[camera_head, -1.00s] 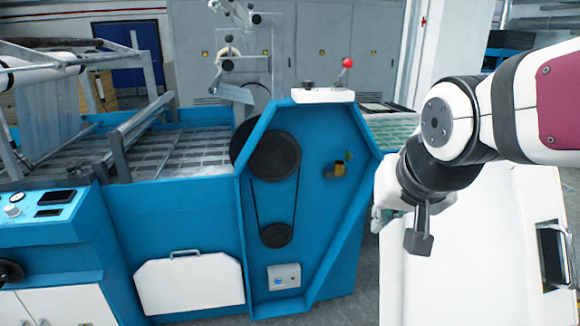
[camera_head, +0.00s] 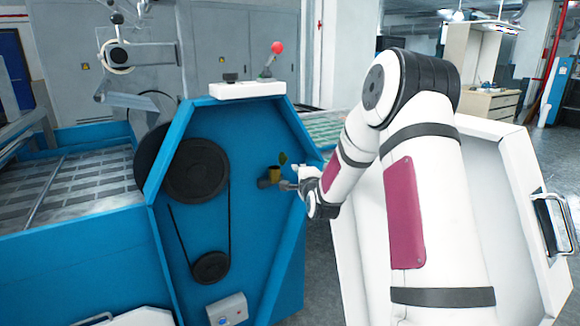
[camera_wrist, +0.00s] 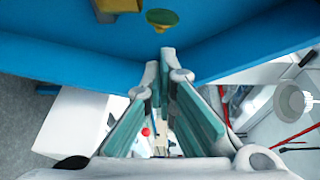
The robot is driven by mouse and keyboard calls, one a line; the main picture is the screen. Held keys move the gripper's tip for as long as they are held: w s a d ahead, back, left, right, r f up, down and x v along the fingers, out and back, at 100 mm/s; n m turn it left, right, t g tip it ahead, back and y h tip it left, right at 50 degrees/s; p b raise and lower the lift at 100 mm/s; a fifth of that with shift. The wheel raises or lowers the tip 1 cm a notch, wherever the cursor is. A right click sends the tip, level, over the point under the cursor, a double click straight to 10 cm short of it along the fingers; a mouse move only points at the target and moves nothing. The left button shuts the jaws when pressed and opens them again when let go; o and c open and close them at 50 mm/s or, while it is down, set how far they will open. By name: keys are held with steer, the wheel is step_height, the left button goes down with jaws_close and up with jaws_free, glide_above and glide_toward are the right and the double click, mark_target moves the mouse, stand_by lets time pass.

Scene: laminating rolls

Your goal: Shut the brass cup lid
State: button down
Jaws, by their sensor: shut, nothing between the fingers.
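The small brass cup (camera_head: 269,177) sticks out from the blue side panel of the machine in the head view. Its lid (camera_head: 283,158), a small dark green disc, stands up beside the cup's upper right, off its mouth. In the wrist view the lid (camera_wrist: 162,17) shows as a green-yellow disc on a short stem, and part of the cup (camera_wrist: 120,5) is cut by the top edge. My gripper (camera_head: 287,186) is close to the right of the cup, just below the lid. In the wrist view its fingers (camera_wrist: 160,68) meet, empty, and point toward the lid, apart from it.
The blue panel's raised rim (camera_head: 300,130) runs just right of the cup. A black pulley (camera_head: 197,170) with a belt is to the left. A red-knobbed lever (camera_head: 270,60) stands on top. A white door with a handle (camera_head: 550,225) is to the right.

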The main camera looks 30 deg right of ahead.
mark_target(285, 159)
steer(key=d+x, duration=0.1)
steer(key=x, duration=0.9)
steer(key=shift+f+m+b, duration=0.2)
steer(key=shift+m+b, duration=0.15)
steer(key=shift+m, duration=0.05)
steer(key=shift+a+r+n+t+b, duration=0.1)
steer(key=shift+r+n+t+b, duration=0.2)
steer(key=shift+n+b, duration=0.4)
steer(key=shift+a+r+n+t+b, duration=0.2)
steer(key=shift+n+t+b, duration=0.2)
steer(key=shift+n+b, duration=0.25)
steer(key=a+r+n+t+y+b, duration=0.1)
steer(key=a+n+t+y+b, duration=0.3)
steer(key=n+b, duration=1.6)
steer(key=shift+a+r+t+y+b, duration=0.15)
steer(key=shift+a+t+y+b, duration=0.25)
steer(key=shift+a+y+b, duration=0.7)
steer(key=shift+s+a, duration=0.1)
steer(key=shift+a, duration=0.1)
